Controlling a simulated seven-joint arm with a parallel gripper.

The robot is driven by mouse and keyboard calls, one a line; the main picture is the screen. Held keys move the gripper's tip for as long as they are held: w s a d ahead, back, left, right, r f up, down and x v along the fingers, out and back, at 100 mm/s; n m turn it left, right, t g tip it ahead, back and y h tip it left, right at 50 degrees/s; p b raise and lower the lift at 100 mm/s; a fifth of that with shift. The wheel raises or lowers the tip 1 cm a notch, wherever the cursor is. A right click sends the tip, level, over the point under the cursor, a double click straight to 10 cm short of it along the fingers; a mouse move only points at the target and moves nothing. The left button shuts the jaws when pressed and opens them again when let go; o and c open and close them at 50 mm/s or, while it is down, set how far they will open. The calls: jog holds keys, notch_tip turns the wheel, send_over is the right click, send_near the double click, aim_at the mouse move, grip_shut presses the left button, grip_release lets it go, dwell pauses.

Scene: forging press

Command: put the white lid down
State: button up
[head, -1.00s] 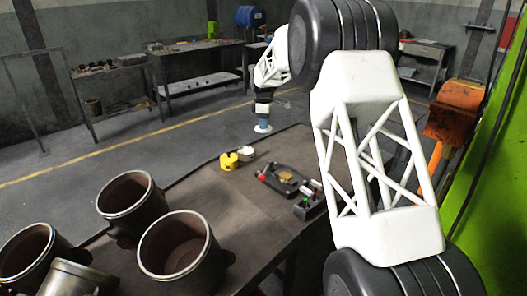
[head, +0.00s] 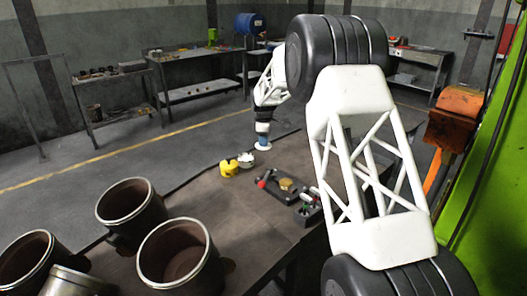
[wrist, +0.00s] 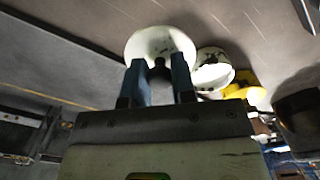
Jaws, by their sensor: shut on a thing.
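The white lid (head: 263,148) is a round, pale disc under my gripper (head: 263,139) at the far left edge of the table. In the wrist view the lid (wrist: 160,41) shows beyond the two blue fingers of my gripper (wrist: 161,68), which are shut on its dark knob. I cannot tell whether the lid touches the table. A white cup (head: 246,160) stands close beside it, nearer the head camera; it also shows in the wrist view (wrist: 211,75).
A yellow cup (head: 229,169) stands beside the white cup. Large metal pipe fittings (head: 180,255) fill the near left. The brown table top (head: 215,205) is bare between them.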

aim_at(263, 157)
jog(key=shift+f, duration=2.5)
jog(key=shift+f, duration=0.1)
jog(key=o, duration=0.9)
notch_tip(263, 157, up, 12)
jog(key=shift+r, duration=0.15)
